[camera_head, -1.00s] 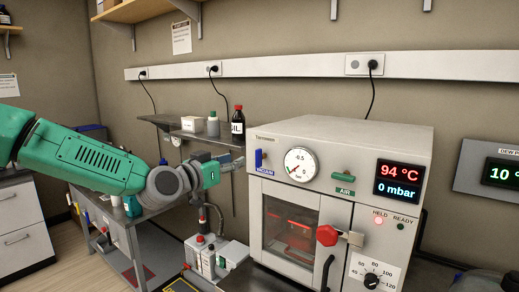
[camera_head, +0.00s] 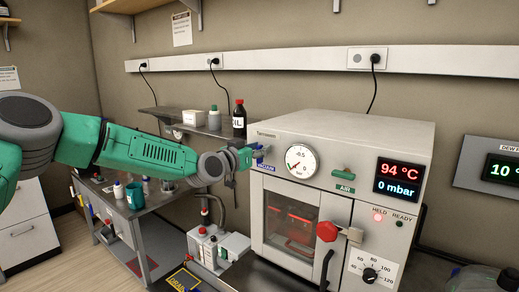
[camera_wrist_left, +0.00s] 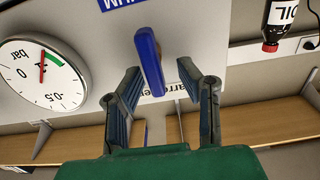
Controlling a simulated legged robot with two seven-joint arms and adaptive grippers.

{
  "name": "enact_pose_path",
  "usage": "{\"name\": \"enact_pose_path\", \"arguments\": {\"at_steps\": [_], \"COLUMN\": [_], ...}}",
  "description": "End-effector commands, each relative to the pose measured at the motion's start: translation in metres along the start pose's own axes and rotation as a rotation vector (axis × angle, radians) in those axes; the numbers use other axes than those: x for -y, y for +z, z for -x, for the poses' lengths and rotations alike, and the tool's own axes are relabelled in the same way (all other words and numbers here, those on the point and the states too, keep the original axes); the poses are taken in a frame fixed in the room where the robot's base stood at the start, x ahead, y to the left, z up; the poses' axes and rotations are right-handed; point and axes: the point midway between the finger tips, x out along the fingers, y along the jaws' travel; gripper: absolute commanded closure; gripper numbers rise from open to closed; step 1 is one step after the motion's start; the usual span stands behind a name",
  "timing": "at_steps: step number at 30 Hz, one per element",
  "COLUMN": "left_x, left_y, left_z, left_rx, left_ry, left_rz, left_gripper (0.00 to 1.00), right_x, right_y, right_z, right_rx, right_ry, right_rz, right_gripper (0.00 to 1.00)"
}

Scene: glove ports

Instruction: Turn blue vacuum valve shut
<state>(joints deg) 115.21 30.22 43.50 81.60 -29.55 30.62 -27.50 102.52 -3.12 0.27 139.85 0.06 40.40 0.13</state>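The blue vacuum valve handle (camera_wrist_left: 149,62) is a flat upright lever on the pale oven front, beside the VACUUM label (camera_head: 264,168). My left gripper (camera_head: 255,153) is at the handle and partly hides it in the head view. In the left wrist view, my left gripper (camera_wrist_left: 159,68) is open, with one finger on each side of the handle. The near end of the handle lies between the fingertips, with a gap visible on both sides. My right gripper is in neither view.
The pressure gauge (camera_head: 302,161) is just right of the valve, with the green air valve handle (camera_head: 343,174) farther right. The oven door has a red knob (camera_head: 327,231). The display (camera_head: 399,180) reads 94 °C and 0 mbar. A dark oil bottle (camera_head: 239,118) stands on the shelf behind.

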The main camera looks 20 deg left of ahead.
Motion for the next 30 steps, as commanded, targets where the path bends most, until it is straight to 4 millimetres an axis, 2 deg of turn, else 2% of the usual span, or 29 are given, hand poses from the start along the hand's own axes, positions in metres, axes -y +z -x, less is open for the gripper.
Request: {"name": "enact_pose_path", "arguments": {"at_steps": [1,2,3,17,30], "left_x": [0.000,0.000,0.000,-0.001,-0.009], "left_y": [0.000,0.000,0.000,0.000,0.002], "left_z": [0.000,0.000,0.000,0.000,0.000], "left_rx": [0.000,0.000,0.000,-0.002,-0.004], "left_ry": [0.000,0.000,0.000,-0.001,-0.001], "left_rz": [0.000,0.000,0.000,-0.056,-0.402], "left_gripper": [0.86,0.96,1.00,1.00,1.00], "right_x": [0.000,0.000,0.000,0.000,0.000], "right_y": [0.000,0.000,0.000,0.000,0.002], "right_z": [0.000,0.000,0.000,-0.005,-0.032], "right_rx": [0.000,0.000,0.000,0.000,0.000], "right_ry": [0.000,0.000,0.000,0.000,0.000], "right_rz": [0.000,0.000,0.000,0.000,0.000], "right_gripper": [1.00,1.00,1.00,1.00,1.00]}}
